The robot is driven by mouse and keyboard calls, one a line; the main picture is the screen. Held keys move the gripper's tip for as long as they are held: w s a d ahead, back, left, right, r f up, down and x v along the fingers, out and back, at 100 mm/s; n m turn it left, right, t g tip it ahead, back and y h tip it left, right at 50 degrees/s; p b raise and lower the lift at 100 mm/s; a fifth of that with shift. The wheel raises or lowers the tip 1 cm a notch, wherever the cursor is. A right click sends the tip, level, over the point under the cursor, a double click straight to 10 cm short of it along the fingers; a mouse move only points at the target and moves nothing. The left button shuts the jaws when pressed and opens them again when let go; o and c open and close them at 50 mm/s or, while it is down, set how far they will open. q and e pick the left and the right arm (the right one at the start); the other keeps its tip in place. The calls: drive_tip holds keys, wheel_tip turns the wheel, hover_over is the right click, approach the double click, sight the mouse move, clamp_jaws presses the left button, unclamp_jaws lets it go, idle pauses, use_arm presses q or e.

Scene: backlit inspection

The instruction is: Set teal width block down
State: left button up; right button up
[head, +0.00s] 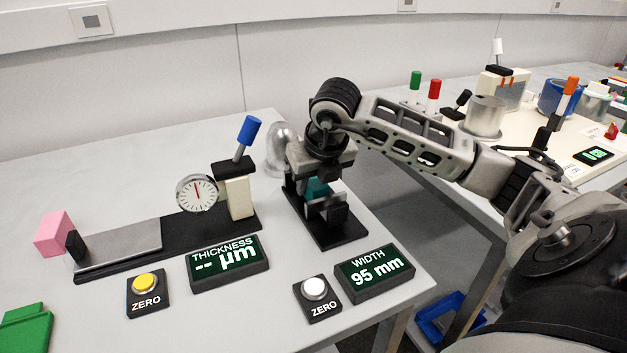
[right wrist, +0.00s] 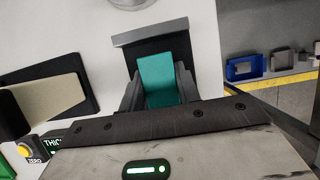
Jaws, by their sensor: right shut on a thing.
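The teal width block (head: 316,187) is at the black width gauge (head: 346,236), partly hidden by my right gripper (head: 322,203). In the right wrist view the teal block (right wrist: 163,80) sits between the two fingers of the right gripper (right wrist: 160,92), which is shut on it. The gauge's dark base and grey end bar (right wrist: 150,31) show around the block. I cannot tell whether the block touches the base. The width display (head: 375,272) reads 95 mm. My left gripper is not in view.
A thickness gauge with a round dial (head: 197,193) and blue-topped lever (head: 248,130) stands to the left. A white button (head: 314,288) and a yellow button (head: 146,282) are in front.

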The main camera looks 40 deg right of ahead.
drive_tip(key=o, duration=1)
drive_tip(key=shift+r, duration=0.15)
use_arm(q)
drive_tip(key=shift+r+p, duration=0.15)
drive_tip(key=shift+p, duration=0.45)
use_arm(e)
drive_tip(key=v, duration=1.2)
drive_tip(key=shift+w, duration=0.1)
